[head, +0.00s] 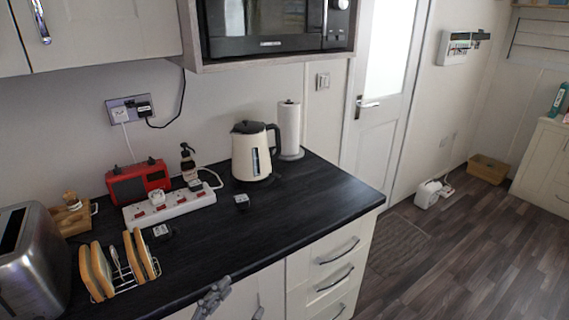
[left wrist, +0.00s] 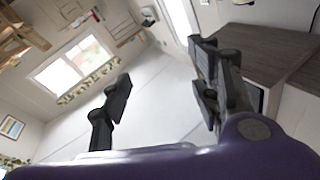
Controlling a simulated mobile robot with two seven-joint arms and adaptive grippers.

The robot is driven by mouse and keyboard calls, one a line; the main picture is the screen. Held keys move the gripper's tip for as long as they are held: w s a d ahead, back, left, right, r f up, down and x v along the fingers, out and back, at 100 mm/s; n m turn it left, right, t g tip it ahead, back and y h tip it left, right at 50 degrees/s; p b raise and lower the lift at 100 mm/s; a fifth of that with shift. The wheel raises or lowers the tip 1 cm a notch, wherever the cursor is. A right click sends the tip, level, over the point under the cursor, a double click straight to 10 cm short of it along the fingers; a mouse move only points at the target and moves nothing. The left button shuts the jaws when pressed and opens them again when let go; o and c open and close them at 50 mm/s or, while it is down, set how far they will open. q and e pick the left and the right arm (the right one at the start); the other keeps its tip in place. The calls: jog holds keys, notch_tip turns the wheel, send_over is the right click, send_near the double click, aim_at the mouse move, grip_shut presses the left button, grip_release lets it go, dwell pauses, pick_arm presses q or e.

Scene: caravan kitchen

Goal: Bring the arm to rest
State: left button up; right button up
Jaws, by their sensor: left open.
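My left gripper (head: 236,300) shows at the bottom of the head view, low in front of the counter's drawer fronts. In the left wrist view the left gripper (left wrist: 160,100) has its two dark fingers spread wide, with nothing between them. It is open and empty, apart from the things on the counter. My right gripper is in neither view.
The dark counter (head: 300,200) carries a toaster (head: 30,262), toast rack (head: 118,265), red radio (head: 138,182), power strip (head: 170,206), cream kettle (head: 251,155) and paper roll (head: 289,128). The wooden floor (head: 460,260) at right is mostly clear.

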pick_arm(q)
jog(key=s+a+f+n+g+y, duration=0.1)
jog(key=s+a+f+n+y, duration=0.1)
jog(key=a+f+n+y, duration=0.3)
jog(key=s+a+f+n+y, duration=0.1)
jog(key=s+f+y, duration=0.1)
jog(key=f, duration=0.4)
jog(key=s+a+f+n+g+y, duration=0.1)
jog(key=s+a+f+g+y, duration=0.1)
jog(key=s+f, duration=0.6)
jog(key=s+a+f+n+g+y+p, duration=0.1)
jog(key=s+a+f+n+g, duration=0.1)
jog(key=s+f+g, duration=0.3)
jog(key=s+f, duration=0.4)
jog(key=s, duration=0.1)
jog(key=shift+s+y, duration=0.3)
jog(key=shift+y, duration=0.1)
jog(key=shift+a+r, duration=0.1)
